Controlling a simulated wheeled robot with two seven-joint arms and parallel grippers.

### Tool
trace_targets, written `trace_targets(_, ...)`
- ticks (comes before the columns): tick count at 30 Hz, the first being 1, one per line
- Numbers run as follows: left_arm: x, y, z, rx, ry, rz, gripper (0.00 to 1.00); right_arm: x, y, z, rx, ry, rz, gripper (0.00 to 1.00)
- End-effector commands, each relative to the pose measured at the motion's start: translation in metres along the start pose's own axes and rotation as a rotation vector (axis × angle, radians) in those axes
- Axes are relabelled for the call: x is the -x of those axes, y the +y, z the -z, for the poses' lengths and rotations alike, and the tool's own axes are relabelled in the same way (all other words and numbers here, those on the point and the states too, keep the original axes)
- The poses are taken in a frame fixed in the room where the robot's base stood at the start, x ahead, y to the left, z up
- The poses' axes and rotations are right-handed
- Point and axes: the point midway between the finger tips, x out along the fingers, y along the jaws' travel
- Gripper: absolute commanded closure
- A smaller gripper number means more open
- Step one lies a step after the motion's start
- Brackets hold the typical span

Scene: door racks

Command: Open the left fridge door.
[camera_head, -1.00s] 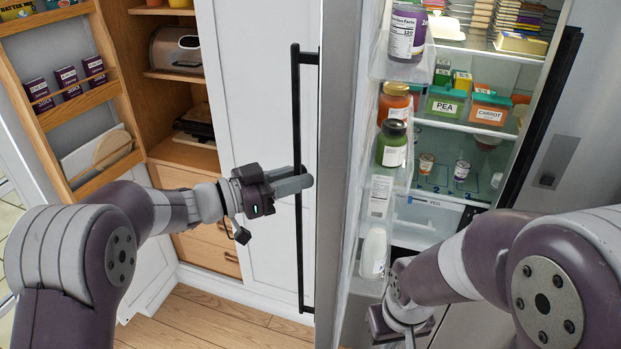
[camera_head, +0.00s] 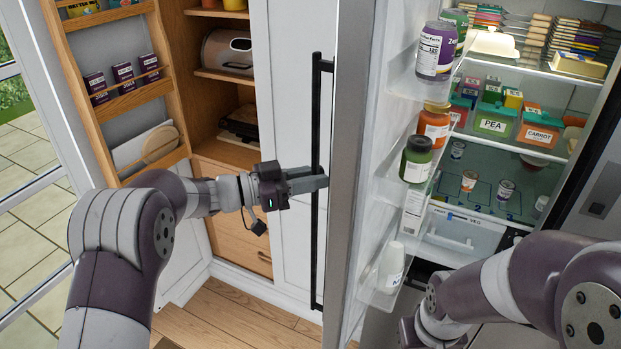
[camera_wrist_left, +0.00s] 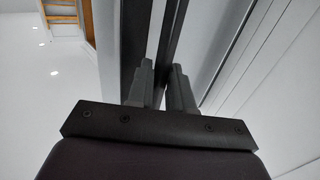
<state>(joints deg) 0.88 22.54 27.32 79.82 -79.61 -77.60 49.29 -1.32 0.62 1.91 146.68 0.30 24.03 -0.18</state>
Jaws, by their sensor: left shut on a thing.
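In the left wrist view the gripper fingers (camera_wrist_left: 160,85) lie on both sides of the dark bar. My right arm reaches in at the lower right, below the open fridge, and its fingertips are hidden.
The fridge interior (camera_head: 500,150) holds tubs, jars and cans, and the door shelves carry a purple can (camera_head: 437,50) and bottles. At left, an open wooden pantry (camera_head: 180,100) has a door rack with dark boxes (camera_head: 127,78). Wood floor (camera_head: 230,315) is clear below.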

Motion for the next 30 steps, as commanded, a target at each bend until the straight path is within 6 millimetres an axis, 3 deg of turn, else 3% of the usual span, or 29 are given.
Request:
trace_targets(3, -0.001, -0.001, 0.006, -0.007, 0.008, 0.003, 1.0, 0.001, 0.0, 0.0, 0.0, 0.0, 0.0, 1.0)
trace_targets(4, -0.001, -0.001, 0.006, -0.007, 0.008, 0.002, 0.7, 0.001, 0.0, 0.0, 0.0, 0.0, 0.0, 1.0)
trace_targets(5, -0.001, -0.001, 0.005, -0.007, 0.007, 0.002, 0.6, 0.001, 0.0, 0.0, 0.0, 0.0, 0.0, 1.0)
trace_targets(6, -0.001, -0.001, 0.005, -0.006, 0.007, 0.002, 0.57, 0.001, 0.0, 0.0, 0.0, 0.0, 0.0, 1.0)
trace_targets(14, 0.0, 0.0, 0.002, -0.003, 0.004, 0.001, 0.57, 0.0, 0.0, 0.0, 0.0, 0.0, 0.0, 1.0)
trace_targets(17, 0.01, -0.001, -0.002, -0.004, 0.003, 0.003, 0.57, -0.009, 0.0, -0.001, 0.0, 0.0, 0.0, 1.0)
trace_targets(24, 0.072, -0.002, -0.006, -0.006, 0.003, 0.007, 0.57, -0.044, 0.0, -0.005, 0.0, 0.0, 0.0, 1.0)
trace_targets(30, 0.112, -0.002, -0.002, -0.005, 0.003, 0.003, 0.57, -0.059, 0.0, -0.007, 0.0, 0.0, 0.0, 1.0)
